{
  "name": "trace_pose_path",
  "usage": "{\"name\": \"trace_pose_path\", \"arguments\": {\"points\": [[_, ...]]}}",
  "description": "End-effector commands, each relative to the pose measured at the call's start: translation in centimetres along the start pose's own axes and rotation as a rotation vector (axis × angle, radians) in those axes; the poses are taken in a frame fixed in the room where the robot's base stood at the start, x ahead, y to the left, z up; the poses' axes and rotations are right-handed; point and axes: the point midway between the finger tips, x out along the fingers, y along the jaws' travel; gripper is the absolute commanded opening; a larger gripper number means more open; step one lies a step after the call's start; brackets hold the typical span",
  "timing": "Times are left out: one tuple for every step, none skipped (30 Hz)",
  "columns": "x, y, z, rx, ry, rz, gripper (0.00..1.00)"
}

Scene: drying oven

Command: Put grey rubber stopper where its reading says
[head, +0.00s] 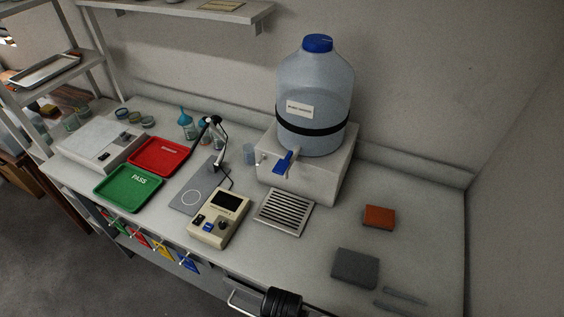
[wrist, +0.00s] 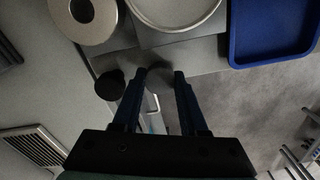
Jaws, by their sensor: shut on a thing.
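In the wrist view my gripper (wrist: 158,78) is shut on a small dark grey round piece, which looks like the grey rubber stopper (wrist: 160,76), between its fingertips. In the head view the gripper and stopper cannot be made out. The meter (head: 219,217) on the bench has a dark screen, and no reading is legible. A green tray (head: 128,187) reads PASS. A red tray (head: 160,156) behind it has a label too small to read.
A water carboy (head: 316,80) stands on a white stand behind a drain grille (head: 284,211). An orange block (head: 379,216) and grey block (head: 355,267) lie at right. The wrist view shows a blue tray (wrist: 236,50), a metal ring (wrist: 105,33), a round pan (wrist: 211,22) and a black disc (wrist: 109,85).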

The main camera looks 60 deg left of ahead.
Motion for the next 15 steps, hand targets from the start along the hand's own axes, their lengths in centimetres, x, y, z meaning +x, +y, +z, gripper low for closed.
{"name": "trace_pose_path", "arguments": {"points": [[0.01, 0.02, 0.0, 0.0, 0.0, 0.0, 0.0], [0.07, 0.02, 0.01, 0.0, 0.0, 0.0, 0.0], [0.21, 0.02, 0.01, 0.001, 0.0, 0.0, 0.0], [0.32, 0.02, 0.01, 0.001, 0.0, 0.0, 0.0], [0.42, 0.02, 0.01, 0.001, 0.0, 0.0, 0.0], [0.3, 0.02, 0.01, 0.001, 0.0, 0.0, 0.5], [0.29, 0.02, 0.01, 0.0, 0.0, 0.0, 0.55], [0.29, 0.02, 0.01, 0.001, 0.0, 0.0, 0.6], [0.29, 0.02, 0.01, 0.0, 0.0, 0.0, 0.68], [0.29, 0.02, 0.01, 0.0, 0.0, 0.0, 0.72], [0.28, 0.02, 0.01, 0.0, 0.0, 0.0, 0.72], [0.28, 0.02, 0.01, 0.0, 0.0, 0.0, 0.72], [0.28, 0.02, 0.01, 0.0, 0.0, 0.0, 0.72], [0.28, 0.02, 0.01, 0.0, 0.0, 0.0, 0.72], [0.28, 0.01, 0.01, 0.0, 0.0, 0.0, 0.72]]}}
